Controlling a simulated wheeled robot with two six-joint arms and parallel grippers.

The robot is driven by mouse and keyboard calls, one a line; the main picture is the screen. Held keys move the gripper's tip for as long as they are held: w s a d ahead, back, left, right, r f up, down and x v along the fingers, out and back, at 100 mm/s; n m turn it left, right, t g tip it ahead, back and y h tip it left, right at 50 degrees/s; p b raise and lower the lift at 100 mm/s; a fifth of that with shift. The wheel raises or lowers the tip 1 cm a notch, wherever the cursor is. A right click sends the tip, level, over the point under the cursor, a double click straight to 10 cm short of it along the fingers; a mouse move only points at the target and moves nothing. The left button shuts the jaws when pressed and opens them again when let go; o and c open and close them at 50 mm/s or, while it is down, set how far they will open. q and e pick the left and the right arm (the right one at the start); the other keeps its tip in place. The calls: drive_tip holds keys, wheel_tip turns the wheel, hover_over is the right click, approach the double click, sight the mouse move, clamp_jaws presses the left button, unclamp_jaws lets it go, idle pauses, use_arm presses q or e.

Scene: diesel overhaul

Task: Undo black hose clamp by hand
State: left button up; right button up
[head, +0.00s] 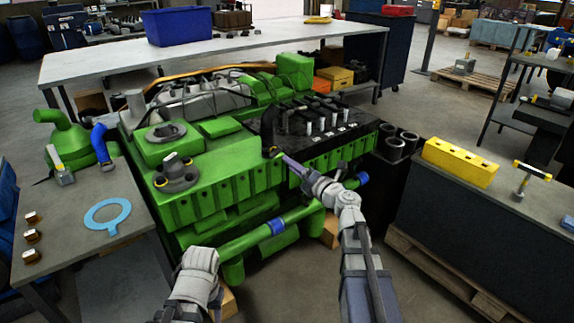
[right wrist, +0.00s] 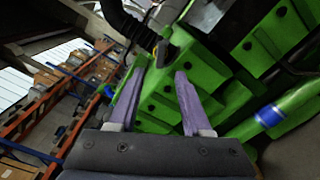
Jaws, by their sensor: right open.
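A black hose (head: 268,126) stands upright on the green engine (head: 215,180). A dark band at its foot (head: 271,152) appears to be the black hose clamp. In the right wrist view the hose (right wrist: 122,18) comes in from the top, with a dark clamp-like piece (right wrist: 163,50) just beyond the fingertips. My right gripper (head: 285,158) is open, its purple fingers pointing at the hose foot; in the wrist view (right wrist: 160,75) nothing is between them. My left gripper (head: 200,257) is low in front of the engine; its fingers cannot be made out.
A green pipe with a blue band (head: 277,226) runs along the engine's front. A left bench holds a blue ring gasket (head: 107,215) and a green elbow pipe (head: 65,135). A right bench holds a yellow block (head: 460,163) and a T-handled tool (head: 530,172).

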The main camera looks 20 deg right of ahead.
sight(277, 154)
drive_tip(key=shift+x, duration=3.9)
drive_tip(key=shift+d, duration=0.15)
drive_tip(key=shift+c, duration=0.3)
clamp_jaws()
